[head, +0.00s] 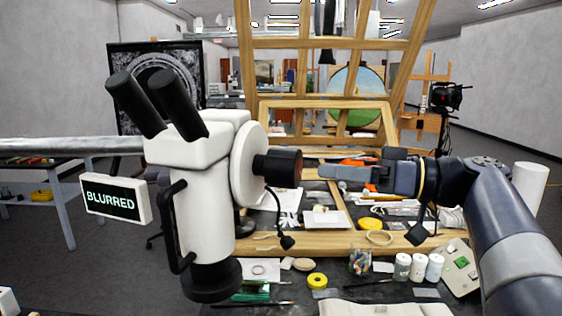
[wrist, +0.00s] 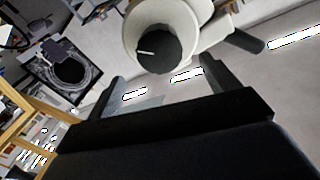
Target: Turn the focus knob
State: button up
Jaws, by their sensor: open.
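A white microscope (head: 205,185) with two black eyepieces stands at the left of the head view. Its black focus knob (head: 278,168) sticks out to the right from a round white housing. The wrist view shows the knob (wrist: 162,55) face-on, with a white line on it pointing left. A sign (head: 115,200) on the microscope reads "BLURRED". My gripper (head: 328,173) is right of the knob at about its height, with a small gap in the head view. In the wrist view my open gripper (wrist: 160,80) has one finger on each side below the knob, with nothing between them.
A wooden easel frame (head: 345,105) rises behind. The bench below holds white jars (head: 418,267), a yellow tape roll (head: 317,281) and a cup of coloured pieces (head: 360,262). A black cable hangs from the microscope near the knob.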

aim_at(299, 168)
jog(key=p+x, duration=0.2)
jog(key=x, duration=0.6)
jog(key=shift+a+r, duration=0.1)
jog(key=shift+x, duration=0.75)
jog(key=shift+c, duration=0.5)
jog(key=c, duration=0.9)
